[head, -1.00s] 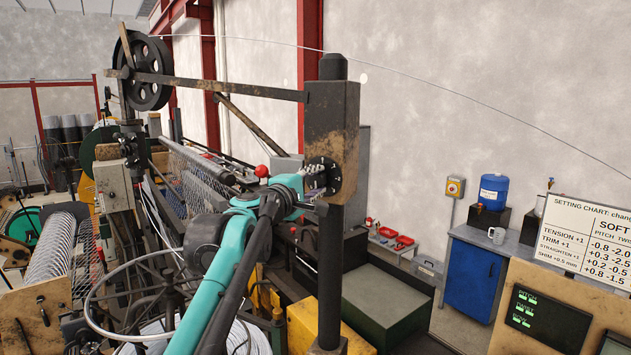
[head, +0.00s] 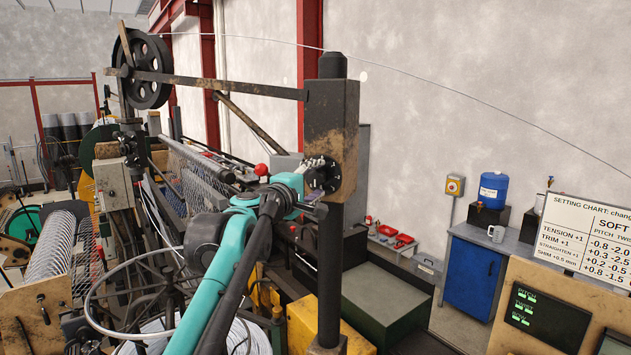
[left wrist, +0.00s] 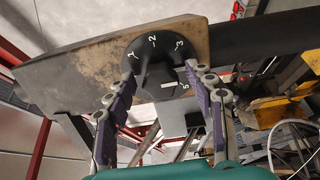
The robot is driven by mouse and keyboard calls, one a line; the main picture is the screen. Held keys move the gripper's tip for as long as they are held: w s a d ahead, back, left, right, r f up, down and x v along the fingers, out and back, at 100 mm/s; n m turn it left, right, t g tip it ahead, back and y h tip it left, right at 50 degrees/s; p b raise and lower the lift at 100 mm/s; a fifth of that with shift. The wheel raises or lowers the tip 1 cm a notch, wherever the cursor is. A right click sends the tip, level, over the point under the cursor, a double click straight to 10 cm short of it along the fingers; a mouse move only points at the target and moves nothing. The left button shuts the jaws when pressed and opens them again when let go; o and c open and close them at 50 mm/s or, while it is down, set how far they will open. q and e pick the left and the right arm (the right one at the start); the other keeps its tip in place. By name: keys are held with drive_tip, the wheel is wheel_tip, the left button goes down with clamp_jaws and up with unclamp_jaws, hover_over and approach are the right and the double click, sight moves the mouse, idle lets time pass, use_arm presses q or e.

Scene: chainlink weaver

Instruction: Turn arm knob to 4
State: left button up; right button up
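The arm knob (left wrist: 168,84) sits on a round black dial on the side of a worn post head (head: 333,125). In the left wrist view the dial (left wrist: 150,56) shows white numerals 1, 2, 3 and 5. The place between 3 and 5 is covered by a finger. A short white line on the knob points right, toward the 5. My left gripper (left wrist: 162,84) straddles the knob, one purple-padded finger on each side. A gap shows on the left side; contact on the right cannot be told. In the head view the left gripper (head: 312,176) is at the dial. My right gripper is not in view.
A long arm (head: 215,85) runs from the post head left to a spoked wheel (head: 147,70). The black post (head: 330,270) stands below the head. A setting chart (head: 590,236), a control panel (head: 545,318) and a blue cabinet (head: 473,278) are at right.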

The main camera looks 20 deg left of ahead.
use_arm(q)
drive_tip(key=shift+s, duration=0.1)
drive_tip(key=s+a, duration=0.2)
drive_tip(key=s, duration=0.9)
drive_tip(key=shift+s+a, duration=0.15)
drive_tip(key=shift+s, duration=0.15)
